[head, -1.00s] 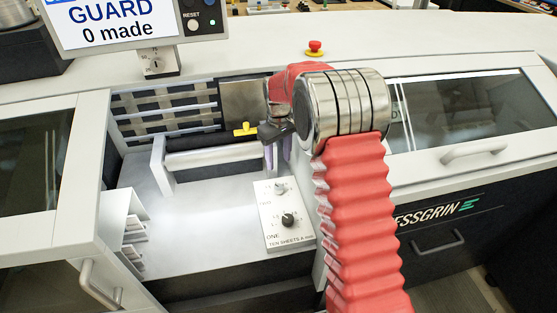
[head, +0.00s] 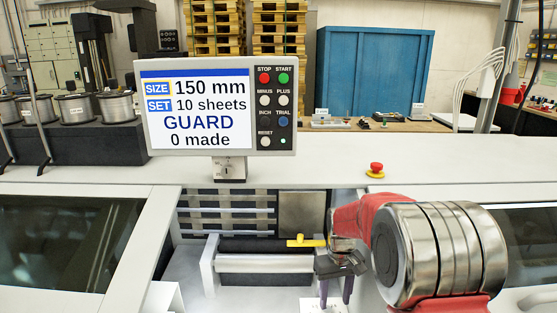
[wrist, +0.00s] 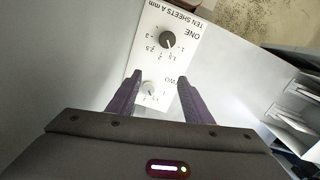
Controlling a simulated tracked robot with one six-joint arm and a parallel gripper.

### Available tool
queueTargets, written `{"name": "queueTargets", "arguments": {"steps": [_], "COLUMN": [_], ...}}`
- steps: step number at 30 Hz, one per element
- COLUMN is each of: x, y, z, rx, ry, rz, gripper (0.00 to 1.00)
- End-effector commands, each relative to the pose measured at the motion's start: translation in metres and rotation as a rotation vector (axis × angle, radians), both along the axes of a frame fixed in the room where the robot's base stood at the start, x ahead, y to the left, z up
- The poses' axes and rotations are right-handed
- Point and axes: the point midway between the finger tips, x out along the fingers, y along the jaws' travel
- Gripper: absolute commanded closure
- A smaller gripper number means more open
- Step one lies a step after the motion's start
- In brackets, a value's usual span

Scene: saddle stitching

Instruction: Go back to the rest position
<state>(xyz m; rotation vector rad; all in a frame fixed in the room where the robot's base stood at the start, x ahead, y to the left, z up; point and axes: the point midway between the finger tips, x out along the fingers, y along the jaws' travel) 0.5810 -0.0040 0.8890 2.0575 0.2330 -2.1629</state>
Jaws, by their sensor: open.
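My gripper (head: 335,290) is open and empty, its two purple fingers apart and pointing down in the head view. In the wrist view my gripper (wrist: 156,90) has its fingers either side of a white dial plate's near end, and I cannot tell the gap in height. In the head view only a corner of the plate (head: 312,304) shows at the bottom edge. Nothing is held.
A yellow handle (head: 305,241) and a pale roller bar (head: 264,263) are close left of my gripper. A control panel (head: 215,105) stands behind, reading GUARD and 0 made. A red emergency button (head: 376,168) sits on the white top (head: 90,176). Side shelves (wrist: 292,122) lie right in the wrist view.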

Motion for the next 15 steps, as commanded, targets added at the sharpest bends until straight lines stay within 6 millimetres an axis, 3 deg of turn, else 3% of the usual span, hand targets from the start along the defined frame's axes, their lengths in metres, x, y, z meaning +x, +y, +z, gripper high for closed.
{"name": "queueTargets", "arguments": {"steps": [15], "x": [-0.081], "y": [0.001], "z": [0.067], "rx": [-0.002], "ry": [-0.075], "rz": [-0.107], "gripper": [0.54]}}
